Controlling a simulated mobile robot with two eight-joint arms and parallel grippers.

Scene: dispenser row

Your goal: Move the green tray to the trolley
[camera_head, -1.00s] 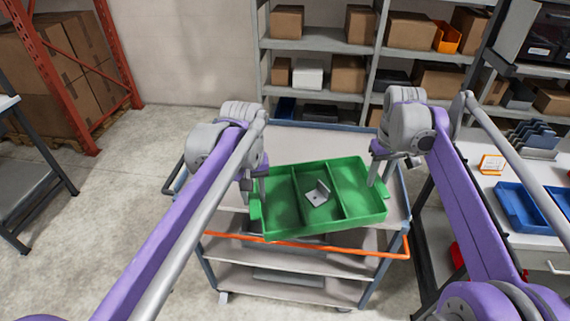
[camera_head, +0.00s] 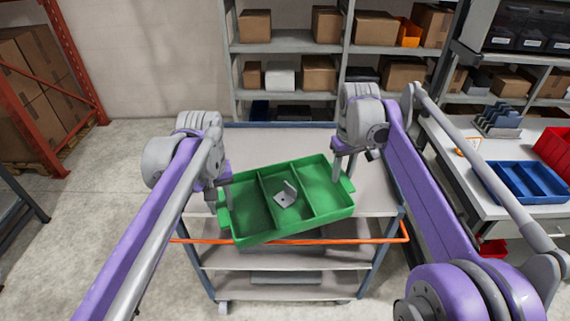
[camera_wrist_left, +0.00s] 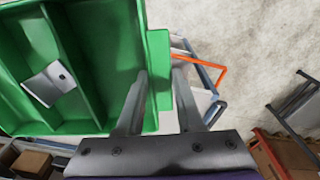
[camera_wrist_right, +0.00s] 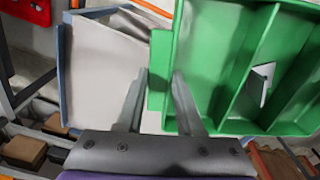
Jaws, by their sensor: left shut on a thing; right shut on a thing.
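The green tray (camera_head: 318,213) has three compartments, with a grey metal bracket (camera_head: 286,197) in the middle one. It is held over the front part of the trolley (camera_head: 365,190), near its orange handle bar, and looks slightly turned. My left gripper (camera_head: 224,190) is shut on the tray's left handle, and the tray also shows in the left wrist view (camera_wrist_left: 105,50). My right gripper (camera_head: 343,165) is shut on the tray's right handle, as the right wrist view shows (camera_wrist_right: 160,85). Whether the tray's underside touches the trolley top is hidden.
The trolley's top behind the tray is bare. Shelves with cardboard boxes (camera_head: 255,25) stand behind it. A workbench (camera_head: 480,210) with a blue divided tray (camera_head: 520,182) is at the right. An orange rack (camera_head: 65,65) with boxes stands at the left.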

